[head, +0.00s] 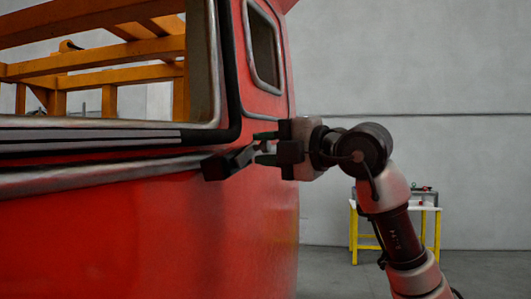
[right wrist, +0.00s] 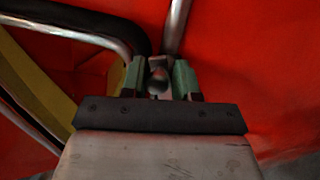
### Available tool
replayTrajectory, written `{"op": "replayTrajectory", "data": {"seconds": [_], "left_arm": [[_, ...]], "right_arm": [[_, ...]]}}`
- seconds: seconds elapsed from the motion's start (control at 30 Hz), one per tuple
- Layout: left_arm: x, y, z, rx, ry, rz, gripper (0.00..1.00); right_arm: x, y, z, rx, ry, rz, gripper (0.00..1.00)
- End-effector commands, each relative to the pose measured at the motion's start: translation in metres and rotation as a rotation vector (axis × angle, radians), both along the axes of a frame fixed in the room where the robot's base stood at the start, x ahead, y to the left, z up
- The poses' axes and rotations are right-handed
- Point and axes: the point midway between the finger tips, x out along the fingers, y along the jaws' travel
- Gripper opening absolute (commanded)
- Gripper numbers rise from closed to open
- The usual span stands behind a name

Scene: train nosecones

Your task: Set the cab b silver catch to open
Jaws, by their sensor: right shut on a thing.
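The cab is a red train nosecone (head: 150,240) with silver trim, filling the left of the head view. My right gripper (head: 262,147) reaches its side from the right, just below the window corner. In the right wrist view, the green-padded fingers of the right gripper (right wrist: 159,82) are shut on a small grey, rounded metal piece, which looks like the silver catch (right wrist: 158,80). The rest of the catch is hidden by the fingers and palm, so its setting cannot be told. My left gripper is not in view.
A dark elongated block (head: 228,163) shows beside the fingertips; I cannot tell what it is. An orange frame (head: 110,78) stands behind the window opening. A yellow-legged table (head: 425,205) stands at the back right. The floor between is clear.

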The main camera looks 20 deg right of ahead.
Motion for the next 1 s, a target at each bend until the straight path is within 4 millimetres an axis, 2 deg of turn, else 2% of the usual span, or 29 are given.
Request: {"op": "replayTrajectory", "data": {"seconds": [0.3,0.87,0.9,1.0], "left_arm": [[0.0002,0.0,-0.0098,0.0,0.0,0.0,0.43],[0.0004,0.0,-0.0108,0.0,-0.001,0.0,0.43],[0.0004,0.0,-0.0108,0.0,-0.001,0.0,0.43],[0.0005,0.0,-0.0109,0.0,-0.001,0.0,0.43]], "right_arm": [[0.0002,-0.0038,-0.0035,0.112,0.08,-0.018,0.06],[0.0003,-0.0044,-0.004,0.135,0.101,-0.022,0.07],[0.0003,-0.0044,-0.004,0.134,0.1,-0.022,0.32],[0.0004,-0.0042,-0.0044,0.134,0.101,-0.021,0.47]]}}
